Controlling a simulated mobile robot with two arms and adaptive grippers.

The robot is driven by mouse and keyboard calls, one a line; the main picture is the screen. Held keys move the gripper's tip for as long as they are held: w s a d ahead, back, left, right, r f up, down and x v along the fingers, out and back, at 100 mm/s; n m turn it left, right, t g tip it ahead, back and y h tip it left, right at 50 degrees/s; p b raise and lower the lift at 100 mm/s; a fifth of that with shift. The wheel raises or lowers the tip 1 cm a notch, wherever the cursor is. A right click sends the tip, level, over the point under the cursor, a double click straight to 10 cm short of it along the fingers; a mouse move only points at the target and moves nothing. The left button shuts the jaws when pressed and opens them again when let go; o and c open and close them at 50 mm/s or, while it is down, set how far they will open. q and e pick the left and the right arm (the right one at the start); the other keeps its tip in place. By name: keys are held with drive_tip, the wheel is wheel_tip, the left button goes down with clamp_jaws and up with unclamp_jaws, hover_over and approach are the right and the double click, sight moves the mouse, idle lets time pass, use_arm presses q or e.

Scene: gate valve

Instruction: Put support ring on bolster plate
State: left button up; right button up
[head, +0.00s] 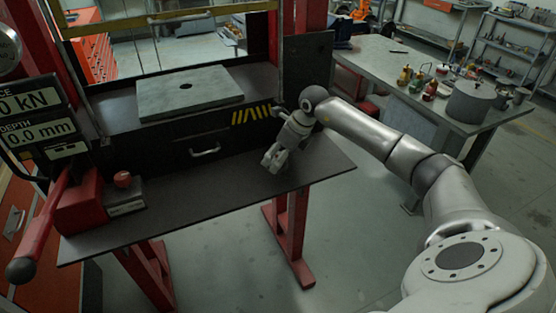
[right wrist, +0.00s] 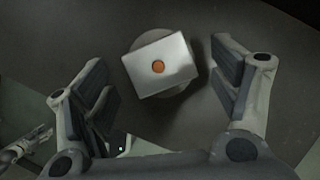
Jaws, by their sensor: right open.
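The bolster plate (head: 190,92) is a pale grey slab with a dark central hole, lying on the press bed in the head view. My right gripper (head: 272,160) is over the right part of the dark front shelf, pointing down. In the right wrist view its two fingers (right wrist: 168,92) are wide apart. Between them is a light square block (right wrist: 146,74) with an orange round centre, above a grey round piece (right wrist: 182,86) that it mostly covers. I cannot tell whether the round piece is the support ring. The fingers appear clear of both. My left gripper is not in the head view.
A red lever (head: 42,225) and a red button box (head: 125,190) stand at the shelf's left. Red press uprights flank the bed. A workbench (head: 385,65) with a pot and small bottles stands at right. The middle of the shelf (head: 190,190) is clear.

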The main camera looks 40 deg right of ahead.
drive_tip(key=shift+o, duration=0.3)
drive_tip(key=b+v, duration=0.2)
drive_tip(key=v, duration=0.8)
drive_tip(key=shift+b, duration=0.4)
drive_tip(key=w+a+f+n+g+h+b, duration=0.1)
drive_tip(key=a+n+h+b, duration=0.3)
drive_tip(key=n, duration=0.7)
drive_tip(key=w+a+f+n+h+b, duration=0.1)
drive_tip(key=a+n+b, duration=0.1)
drive_tip(key=n+b, duration=0.75)
drive_tip(key=f+p, duration=0.1)
drive_tip(key=d+f+n+p, duration=0.1)
drive_tip(key=f, duration=0.1)
drive_tip(key=w+f+n+p, duration=0.1)
drive_tip(key=shift+d+f, duration=0.15)
drive_tip(key=shift+d, duration=0.25)
drive_tip(key=shift+d+p+x, duration=0.1)
drive_tip(key=shift+p+x, duration=0.25)
drive_tip(key=shift+x, duration=1.05)
drive_tip(key=shift+d+p+x, duration=0.15)
drive_tip(key=shift+p+x, duration=0.15)
drive_tip(key=shift+x, duration=1.05)
drive_tip(key=shift+a, duration=0.1)
drive_tip(key=shift+c, duration=0.3)
drive_tip(key=c, duration=1.2)
drive_tip(key=shift+w, duration=0.1)
drive_tip(key=shift+c, duration=1.4)
